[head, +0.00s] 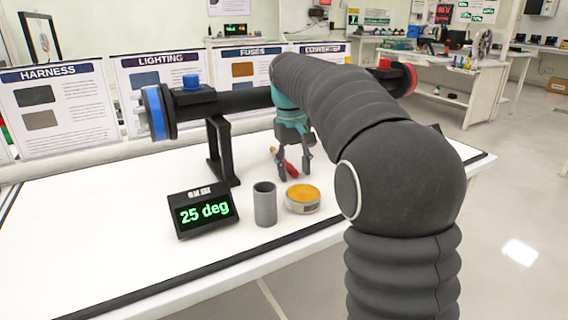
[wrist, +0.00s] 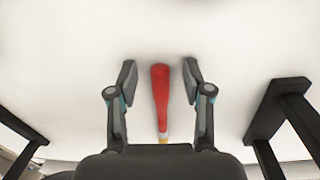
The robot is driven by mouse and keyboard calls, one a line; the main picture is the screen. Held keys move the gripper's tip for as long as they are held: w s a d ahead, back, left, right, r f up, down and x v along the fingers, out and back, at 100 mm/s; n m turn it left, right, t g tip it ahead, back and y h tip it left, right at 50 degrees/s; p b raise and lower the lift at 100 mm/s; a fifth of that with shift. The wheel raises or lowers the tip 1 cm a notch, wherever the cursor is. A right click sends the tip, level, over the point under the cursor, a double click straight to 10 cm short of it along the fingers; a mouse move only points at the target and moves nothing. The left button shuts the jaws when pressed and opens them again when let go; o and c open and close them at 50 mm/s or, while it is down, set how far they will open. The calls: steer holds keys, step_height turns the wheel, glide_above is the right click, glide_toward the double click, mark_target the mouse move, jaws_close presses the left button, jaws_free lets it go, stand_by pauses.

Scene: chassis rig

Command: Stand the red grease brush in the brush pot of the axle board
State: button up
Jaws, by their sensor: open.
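The red grease brush (wrist: 160,90) lies on the white table between the two open fingers of my gripper (wrist: 160,82) in the wrist view. Its lower end shows a pale and yellow part, partly hidden by my gripper's body. In the head view the brush (head: 290,167) shows as a red strip between the fingers of my gripper (head: 295,172), which points down. I see clear gaps on both sides of the brush in the wrist view. The grey brush pot (head: 265,205) stands upright nearer the camera, its top open.
A yellow-topped tin (head: 303,198) stands right of the pot, and a display reading 25 deg (head: 204,210) stands left. A black axle (head: 235,100) on a black stand (head: 220,150) rises behind them. Posters (head: 60,110) line the back edge. Bare white table (head: 120,240) lies at front left.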

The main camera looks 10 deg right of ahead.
jaws_close()
steer(key=shift+r, duration=0.2)
